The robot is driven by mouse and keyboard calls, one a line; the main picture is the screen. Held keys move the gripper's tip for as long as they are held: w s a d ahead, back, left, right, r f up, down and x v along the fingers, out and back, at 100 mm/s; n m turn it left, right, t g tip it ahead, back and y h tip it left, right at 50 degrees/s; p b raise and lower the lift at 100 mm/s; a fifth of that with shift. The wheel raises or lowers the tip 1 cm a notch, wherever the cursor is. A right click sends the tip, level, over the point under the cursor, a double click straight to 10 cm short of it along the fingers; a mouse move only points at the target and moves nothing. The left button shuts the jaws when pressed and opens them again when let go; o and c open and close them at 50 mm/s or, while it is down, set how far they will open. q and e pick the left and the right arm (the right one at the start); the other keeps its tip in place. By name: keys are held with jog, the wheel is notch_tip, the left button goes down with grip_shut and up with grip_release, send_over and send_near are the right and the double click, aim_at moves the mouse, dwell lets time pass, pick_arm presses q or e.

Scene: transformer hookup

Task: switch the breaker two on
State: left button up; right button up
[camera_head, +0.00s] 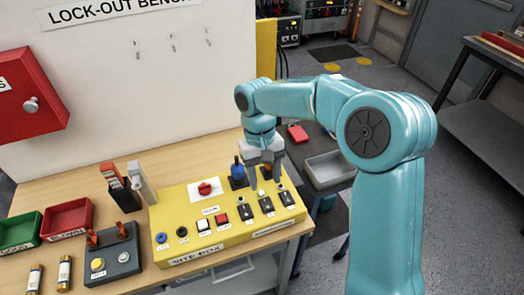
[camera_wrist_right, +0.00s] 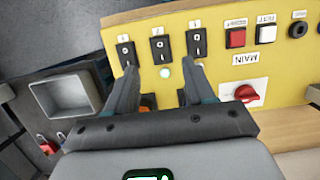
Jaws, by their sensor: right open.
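The yellow switch box (camera_head: 215,240) lies on the wooden bench. Three black breakers stand in a row at its right end; the middle one, taken as breaker two (camera_head: 266,205), also shows in the right wrist view (camera_wrist_right: 160,48). Whether its small lever is on or off is too small to tell. My right gripper (camera_head: 266,186) is over the box behind the breaker row, pointing down. In the right wrist view its open, empty fingers (camera_wrist_right: 160,75) straddle a pale round lamp (camera_wrist_right: 165,72), just short of the middle breaker. My left gripper is out of view.
A red MAIN knob (camera_head: 205,188) and several buttons sit left of the breakers. A blue-topped part (camera_head: 238,170) stands close left of the gripper. A grey control box (camera_head: 112,255) and red bin (camera_head: 67,219) are further left. A grey tray (camera_head: 328,169) lies right.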

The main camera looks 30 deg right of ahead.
jog(key=v, duration=0.9)
jog(key=shift+f, duration=0.1)
